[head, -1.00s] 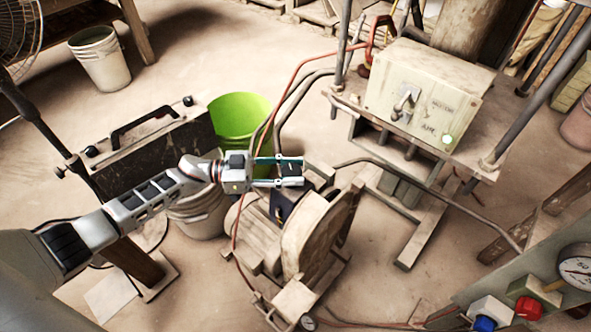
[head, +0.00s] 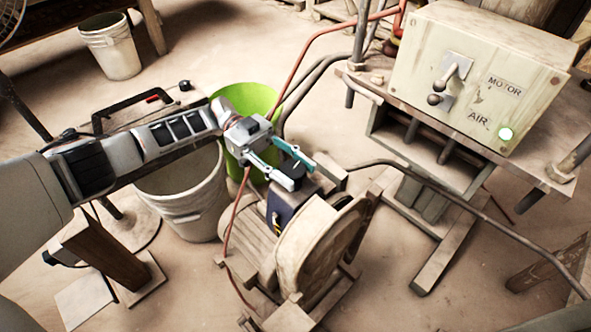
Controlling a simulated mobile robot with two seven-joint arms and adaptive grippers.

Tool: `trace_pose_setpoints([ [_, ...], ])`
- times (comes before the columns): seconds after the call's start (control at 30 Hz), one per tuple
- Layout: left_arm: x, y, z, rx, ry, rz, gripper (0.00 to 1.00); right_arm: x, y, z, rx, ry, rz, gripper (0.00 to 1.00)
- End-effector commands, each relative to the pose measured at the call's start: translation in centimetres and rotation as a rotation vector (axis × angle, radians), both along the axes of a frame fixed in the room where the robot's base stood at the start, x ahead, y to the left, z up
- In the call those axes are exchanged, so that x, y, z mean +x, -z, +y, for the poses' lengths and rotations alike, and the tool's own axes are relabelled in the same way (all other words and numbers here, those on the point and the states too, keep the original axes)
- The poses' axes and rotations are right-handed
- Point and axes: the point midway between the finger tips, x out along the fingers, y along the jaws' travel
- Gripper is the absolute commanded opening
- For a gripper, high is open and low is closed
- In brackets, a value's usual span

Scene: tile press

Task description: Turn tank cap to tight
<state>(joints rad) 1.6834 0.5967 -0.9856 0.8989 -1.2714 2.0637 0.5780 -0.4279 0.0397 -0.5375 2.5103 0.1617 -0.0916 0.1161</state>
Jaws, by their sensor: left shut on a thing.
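My left gripper (head: 299,171) reaches in from the left over the machine in the middle of the head view. Its two fingers are closed on the dark tank cap (head: 297,171), one finger on each side. The cap is mostly hidden between the fingertips. Below it is the dark blue tank (head: 283,212), partly covered by the wooden guard (head: 318,249). I cannot read any tight mark on the cap. My right gripper is not in view.
A control box (head: 478,75) with motor and air levers and a lit green lamp stands at upper right. A green bucket (head: 248,103) and a pale bucket (head: 186,205) stand close by my left arm. Hoses run around the machine.

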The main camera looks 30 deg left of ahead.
Motion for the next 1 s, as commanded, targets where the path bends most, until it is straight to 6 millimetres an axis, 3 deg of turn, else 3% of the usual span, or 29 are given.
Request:
trace_pose_setpoints([
  [0.3, 0.04, 0.0, -0.02, 0.002, 0.096, 0.0, 0.14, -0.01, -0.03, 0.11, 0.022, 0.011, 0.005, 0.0],
  [0.87, -0.05, -0.04, -0.09, -0.001, 0.12, -0.002, 0.14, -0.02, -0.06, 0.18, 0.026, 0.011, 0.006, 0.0],
  [0.9, -0.06, -0.04, -0.09, -0.001, 0.12, -0.002, 0.41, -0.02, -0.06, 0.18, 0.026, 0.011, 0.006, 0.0],
  [0.97, -0.06, -0.03, -0.09, -0.001, 0.119, -0.002, 0.53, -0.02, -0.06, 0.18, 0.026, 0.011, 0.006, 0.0],
  [1.0, -0.06, -0.03, -0.08, -0.001, 0.119, -0.002, 0.53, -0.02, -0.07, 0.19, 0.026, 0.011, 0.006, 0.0],
])
